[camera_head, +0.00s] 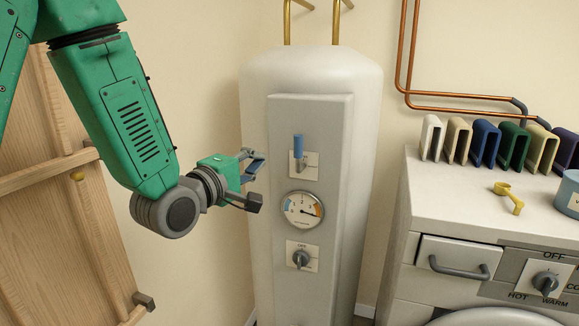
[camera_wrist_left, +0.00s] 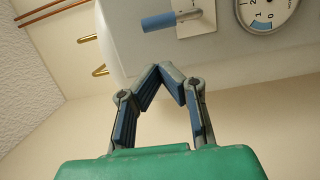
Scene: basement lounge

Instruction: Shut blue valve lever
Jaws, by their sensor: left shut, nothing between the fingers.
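The blue valve lever (camera_head: 298,147) stands upright on a pale plate near the top of the boiler's front panel. It also shows in the left wrist view (camera_wrist_left: 159,21), above the fingertips. My left gripper (camera_head: 259,163) is to the left of the lever in the head view, apart from it. In the left wrist view, its fingers (camera_wrist_left: 160,68) meet at the tips with nothing between them. My right gripper is not in view.
The white boiler (camera_head: 254,190) carries a gauge (camera_head: 302,210) and a grey knob (camera_head: 301,258) below the lever. A washing machine (camera_head: 470,206) stands at the right with several coloured holders and a yellow scoop (camera_head: 511,197) on top. A wooden rack (camera_head: 50,220) leans at the left.

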